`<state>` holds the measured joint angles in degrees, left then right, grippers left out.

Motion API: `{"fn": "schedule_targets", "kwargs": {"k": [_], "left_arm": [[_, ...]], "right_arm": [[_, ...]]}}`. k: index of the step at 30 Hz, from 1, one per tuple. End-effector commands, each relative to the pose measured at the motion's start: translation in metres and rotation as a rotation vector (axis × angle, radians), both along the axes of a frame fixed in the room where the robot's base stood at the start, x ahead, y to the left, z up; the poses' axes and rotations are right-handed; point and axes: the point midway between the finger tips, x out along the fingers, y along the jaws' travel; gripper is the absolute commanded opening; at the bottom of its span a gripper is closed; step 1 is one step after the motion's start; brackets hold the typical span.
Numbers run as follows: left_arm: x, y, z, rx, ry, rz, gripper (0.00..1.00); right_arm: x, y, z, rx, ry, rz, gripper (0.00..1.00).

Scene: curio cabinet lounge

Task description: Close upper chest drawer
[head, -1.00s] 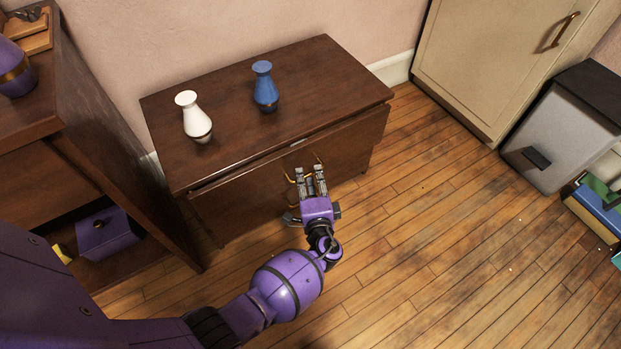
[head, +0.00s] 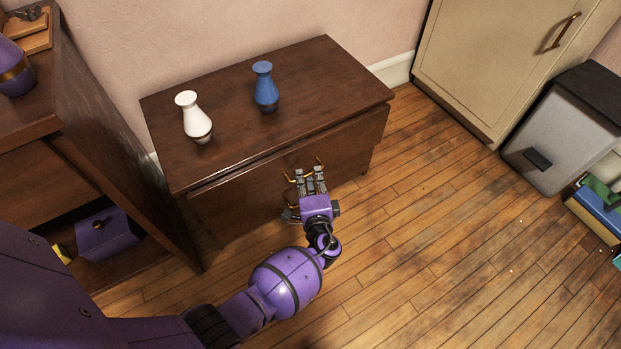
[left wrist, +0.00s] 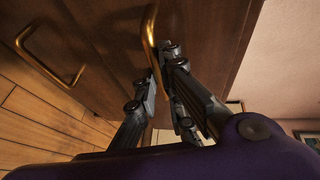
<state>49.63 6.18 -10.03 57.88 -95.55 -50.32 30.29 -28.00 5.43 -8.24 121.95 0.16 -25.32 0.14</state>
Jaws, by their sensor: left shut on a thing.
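The dark wooden chest (head: 330,75) stands against the wall in the head view. Its upper drawer front (head: 235,185) sits nearly flush under the top, with a thin dark gap along the upper edge. My left gripper (head: 311,174) is at the drawer's brass handle (head: 319,162), shut on it. In the left wrist view the fingertips (left wrist: 160,68) close around one end of the upper handle (left wrist: 150,30). A second, lower brass handle (left wrist: 40,55) shows to the left. My right gripper is out of view.
A white vase (head: 194,118) and a blue vase (head: 265,88) stand upright on the chest top. A dark shelf unit (head: 125,165) stands close on the left. A beige cabinet (head: 490,60) and a grey box (head: 565,135) are at the right. The wooden floor in front is clear.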

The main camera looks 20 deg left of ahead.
Motion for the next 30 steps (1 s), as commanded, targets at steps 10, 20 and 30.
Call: {"fn": "schedule_targets", "kwargs": {"k": [10,20,30], "left_arm": [[0.016,0.021,0.000,0.005,0.002,-0.001,0.00],[0.016,0.020,0.000,0.004,0.000,0.000,0.27],[0.006,0.014,0.001,0.001,0.001,-0.002,0.27]], "right_arm": [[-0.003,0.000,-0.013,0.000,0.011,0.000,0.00],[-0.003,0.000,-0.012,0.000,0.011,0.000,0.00],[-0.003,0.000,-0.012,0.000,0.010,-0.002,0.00]]}}
